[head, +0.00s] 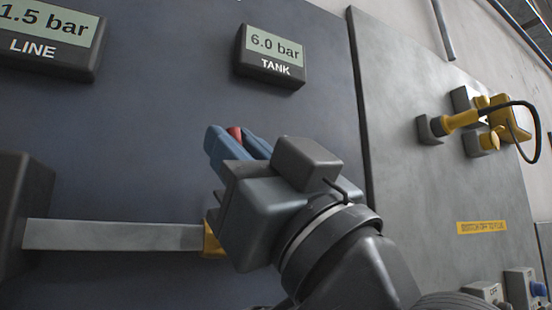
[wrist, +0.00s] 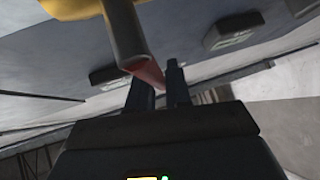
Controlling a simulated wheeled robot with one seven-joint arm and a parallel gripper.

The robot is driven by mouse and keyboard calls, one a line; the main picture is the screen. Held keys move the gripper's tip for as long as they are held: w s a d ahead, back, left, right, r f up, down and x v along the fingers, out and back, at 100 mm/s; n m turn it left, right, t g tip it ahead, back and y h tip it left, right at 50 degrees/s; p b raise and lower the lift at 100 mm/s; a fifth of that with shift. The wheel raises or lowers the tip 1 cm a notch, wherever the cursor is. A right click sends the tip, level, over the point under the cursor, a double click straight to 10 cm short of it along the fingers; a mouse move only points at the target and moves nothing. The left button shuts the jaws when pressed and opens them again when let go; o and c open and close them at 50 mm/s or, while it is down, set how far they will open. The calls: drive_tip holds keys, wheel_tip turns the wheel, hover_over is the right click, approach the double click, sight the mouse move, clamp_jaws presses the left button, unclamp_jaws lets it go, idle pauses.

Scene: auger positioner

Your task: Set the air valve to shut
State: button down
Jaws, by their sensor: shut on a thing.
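The air valve's lever is a grey bar with a red end. In the head view only its red tip (head: 235,133) shows, between the blue fingers of my gripper (head: 234,144). In the wrist view the lever (wrist: 126,38) comes down from the yellow valve body (wrist: 72,8) to the dark fingers (wrist: 159,82), which are shut on its red end. In the head view a sliver of the yellow valve body (head: 212,241) shows at the end of a grey pipe (head: 115,236); my gripper hides the rest.
The LINE gauge (head: 48,35) reads 1.5 bar and the TANK gauge (head: 270,55) reads 6.0 bar. At right, a grey panel carries a yellow plug with a black cable (head: 505,118), a yellow label (head: 481,227) and a blue knob (head: 538,289).

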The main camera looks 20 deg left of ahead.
drive_tip(key=shift+w+d+m+t+h+p, duration=0.2)
drive_tip(key=shift+m+t+h+p, duration=0.1)
drive_tip(key=shift+m+t, duration=0.5)
drive_tip(key=shift+w+d+m+t+h+p, duration=0.15)
drive_tip(key=shift+w+m+t+p, duration=0.15)
drive_tip(key=shift+m+t, duration=0.5)
drive_tip(key=shift+w+d+m+t+h+p, duration=0.15)
drive_tip(key=shift+m+t+h+p, duration=0.15)
drive_tip(key=shift+m+t, duration=0.45)
drive_tip(key=c, duration=1.2)
unclamp_jaws()
drive_tip(key=shift+o, duration=0.2)
drive_tip(key=shift+f, duration=0.1)
drive_tip(key=b+v, duration=0.3)
drive_tip(key=v, duration=0.4)
drive_tip(key=shift+d+f, duration=0.2)
drive_tip(key=shift+d, duration=0.05)
drive_tip(key=shift+s, duration=0.15)
